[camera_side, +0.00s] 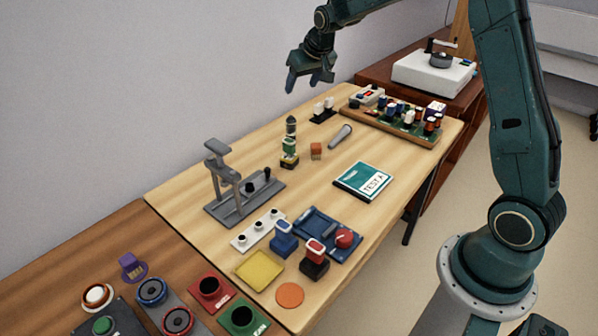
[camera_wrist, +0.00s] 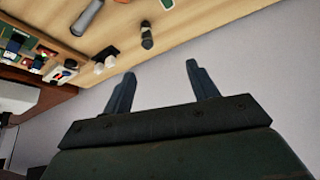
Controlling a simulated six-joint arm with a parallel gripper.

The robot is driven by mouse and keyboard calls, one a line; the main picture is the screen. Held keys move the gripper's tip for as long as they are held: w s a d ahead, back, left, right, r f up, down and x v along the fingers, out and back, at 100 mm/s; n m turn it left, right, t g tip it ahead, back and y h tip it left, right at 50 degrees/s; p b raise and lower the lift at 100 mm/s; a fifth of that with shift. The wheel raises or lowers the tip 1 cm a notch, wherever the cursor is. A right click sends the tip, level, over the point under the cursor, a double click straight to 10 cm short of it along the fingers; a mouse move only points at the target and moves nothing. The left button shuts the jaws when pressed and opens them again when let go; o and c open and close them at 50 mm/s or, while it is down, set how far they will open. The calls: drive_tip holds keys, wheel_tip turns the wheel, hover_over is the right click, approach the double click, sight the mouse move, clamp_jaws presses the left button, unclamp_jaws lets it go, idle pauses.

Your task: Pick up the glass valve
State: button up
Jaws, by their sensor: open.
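A small dark upright cylinder with a greyish top, likely the glass valve (camera_side: 291,127), stands on the light wooden table behind a green and yellow block stack in the side view. In the wrist view the valve (camera_wrist: 147,35) shows beyond the fingertips, near the table edge. I cannot make out its glass clearly. My gripper (camera_side: 308,82) is open and empty, raised above the table's far edge near the wall. It also shows in the wrist view (camera_wrist: 160,74), its two fingers spread and apart from the valve.
A black holder with white pieces (camera_side: 323,108) stands right of the valve. A grey press stand (camera_side: 228,190) rises at left. The wall is behind.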

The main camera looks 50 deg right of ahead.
drive_tip(key=m, duration=0.1)
approach(293, 119)
drive_tip(key=shift+w+a+f, duration=0.1)
drive_tip(key=shift+a+f, duration=0.05)
drive_tip(key=shift+a, duration=0.05)
drive_tip(key=shift+f, duration=0.1)
drive_tip(key=shift+x, duration=4.15)
drive_tip(key=shift+d+f+h, duration=0.1)
drive_tip(key=shift+d+h, duration=0.1)
drive_tip(key=shift+h, duration=0.1)
drive_tip(key=shift+x, duration=2.5)
drive_tip(key=shift+w+a, duration=0.1)
drive_tip(key=c, duration=1.1)
